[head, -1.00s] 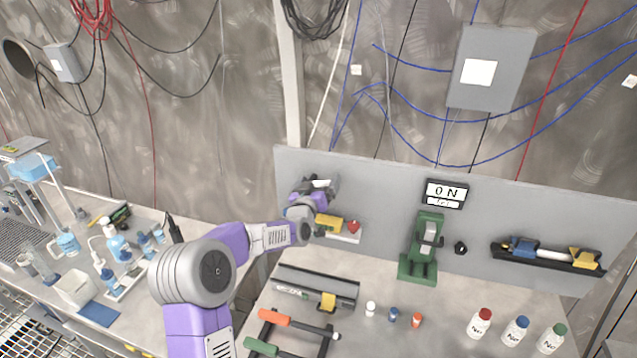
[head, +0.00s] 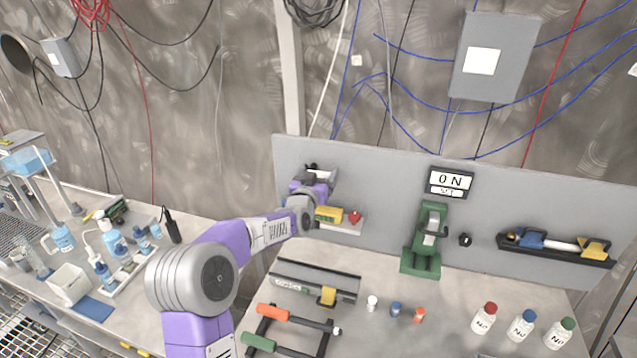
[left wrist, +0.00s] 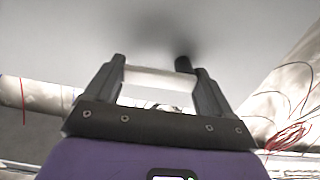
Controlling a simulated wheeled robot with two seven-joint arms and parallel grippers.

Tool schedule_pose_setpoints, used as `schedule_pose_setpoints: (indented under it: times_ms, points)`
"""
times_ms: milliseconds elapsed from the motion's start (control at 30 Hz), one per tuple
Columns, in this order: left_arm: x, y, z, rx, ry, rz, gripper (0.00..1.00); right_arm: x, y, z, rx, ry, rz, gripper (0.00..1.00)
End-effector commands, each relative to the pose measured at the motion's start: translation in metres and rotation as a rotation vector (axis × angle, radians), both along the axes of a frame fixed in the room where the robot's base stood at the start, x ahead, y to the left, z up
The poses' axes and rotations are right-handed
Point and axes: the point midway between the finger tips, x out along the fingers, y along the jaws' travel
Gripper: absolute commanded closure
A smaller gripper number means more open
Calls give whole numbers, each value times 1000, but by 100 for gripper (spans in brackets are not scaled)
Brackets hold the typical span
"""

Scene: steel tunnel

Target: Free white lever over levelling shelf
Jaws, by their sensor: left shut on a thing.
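The white lever (left wrist: 160,77) runs as a pale bar between the two dark fingers of my left gripper (left wrist: 165,85) in the left wrist view. In the head view my left gripper (head: 320,174) is at the upper left of the grey back panel, shut on the lever, most of which it hides. A small pale shelf (head: 347,228), which I take for the levelling shelf, is on the panel just below and right of the gripper. It bears a yellow block (head: 328,214) and a red piece (head: 354,217). My right gripper is not in view.
A green press (head: 424,240) stands right of the shelf under a display (head: 449,183). A black rack (head: 556,248) is on the panel at right.

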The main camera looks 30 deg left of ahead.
Motion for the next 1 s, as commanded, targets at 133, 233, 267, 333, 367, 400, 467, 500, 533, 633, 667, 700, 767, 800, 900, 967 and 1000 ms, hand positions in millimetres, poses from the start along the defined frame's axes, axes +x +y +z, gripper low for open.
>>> schedule_pose_setpoints:
  times_ms: [133, 233, 267, 333, 367, 400, 467, 500, 533, 633, 667, 700, 767, 800, 900, 967, 1000]
  points:
    - [0, -2, -4, 60, 15, -3, 47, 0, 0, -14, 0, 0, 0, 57]
    - [0, -1, -4, 76, 21, -2, 47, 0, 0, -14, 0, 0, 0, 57]
    - [0, -1, -3, 78, 22, -2, 47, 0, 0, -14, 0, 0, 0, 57]
    - [0, -1, -3, 80, 23, -2, 47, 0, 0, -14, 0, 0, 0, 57]
    - [0, -1, -3, 80, 23, -2, 47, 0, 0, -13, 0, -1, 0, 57]
    - [0, -1, -3, 80, 23, -2, 47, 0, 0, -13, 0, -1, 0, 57]
    - [0, -1, -3, 80, 23, -2, 47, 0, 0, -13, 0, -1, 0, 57]
    - [0, -1, -3, 80, 23, -2, 47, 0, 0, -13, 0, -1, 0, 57]
    - [0, -1, -3, 80, 23, -2, 14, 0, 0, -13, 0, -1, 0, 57]
    - [0, -1, -3, 79, 22, -2, 0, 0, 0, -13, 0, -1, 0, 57]
    - [0, -1, -3, 79, 22, -2, 0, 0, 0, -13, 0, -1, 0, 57]
    - [0, -1, -3, 78, 22, -2, 0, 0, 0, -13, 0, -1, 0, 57]
    - [0, -1, -3, 78, 22, -1, 0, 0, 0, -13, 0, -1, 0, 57]
    - [0, -1, -2, 77, 21, -1, 0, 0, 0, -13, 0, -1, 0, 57]
    - [-2, -1, -2, 77, 21, -1, 0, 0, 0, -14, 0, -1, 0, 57]
    - [-6, -2, -2, 78, 20, -1, 0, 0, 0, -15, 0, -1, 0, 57]
    - [-10, -3, -2, 78, 20, -1, 0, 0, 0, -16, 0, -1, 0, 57]
